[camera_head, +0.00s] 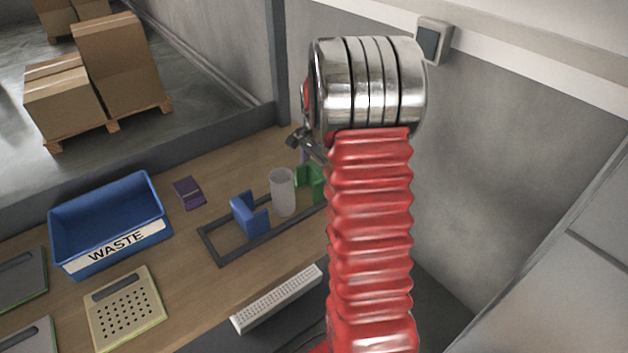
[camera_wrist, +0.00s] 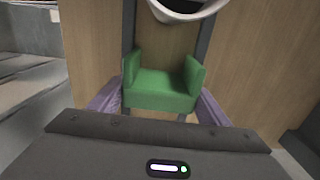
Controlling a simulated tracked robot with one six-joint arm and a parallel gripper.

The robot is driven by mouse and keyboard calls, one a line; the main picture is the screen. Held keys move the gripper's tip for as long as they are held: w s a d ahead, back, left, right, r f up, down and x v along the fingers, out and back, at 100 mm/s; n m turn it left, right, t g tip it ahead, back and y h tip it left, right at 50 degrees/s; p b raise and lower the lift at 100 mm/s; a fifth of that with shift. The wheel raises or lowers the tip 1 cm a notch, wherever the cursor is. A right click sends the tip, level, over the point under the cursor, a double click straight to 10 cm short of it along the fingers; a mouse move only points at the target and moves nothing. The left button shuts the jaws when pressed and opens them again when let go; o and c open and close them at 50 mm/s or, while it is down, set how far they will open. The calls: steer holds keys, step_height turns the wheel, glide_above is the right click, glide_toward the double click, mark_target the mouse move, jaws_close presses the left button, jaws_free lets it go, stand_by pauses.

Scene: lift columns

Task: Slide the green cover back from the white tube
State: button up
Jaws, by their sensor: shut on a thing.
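The green cover (camera_wrist: 160,92) is a U-shaped block, seen in the wrist view between the two purple fingers of my gripper (camera_wrist: 158,98). My gripper is shut on it. In the head view the green cover (camera_head: 309,179) is partly hidden behind my red arm. The white tube (camera_head: 282,192) stands upright to its left on the dark rail frame. In the wrist view the tube's round rim (camera_wrist: 186,14) shows at the top edge. A strip of wood shows between it and the green cover, so they look apart there. My gripper is mostly hidden in the head view.
A blue cover (camera_head: 248,216) sits on the dark frame (camera_head: 214,246), on the tube's other side. A white keyboard-like strip (camera_head: 277,298) lies in front.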

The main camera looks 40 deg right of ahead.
steer(key=o, duration=1.2)
steer(key=shift+o, duration=0.2)
steer(key=shift+r, duration=0.1)
step_height(320, 180, up, 13)
steer(key=shift+r, duration=0.25)
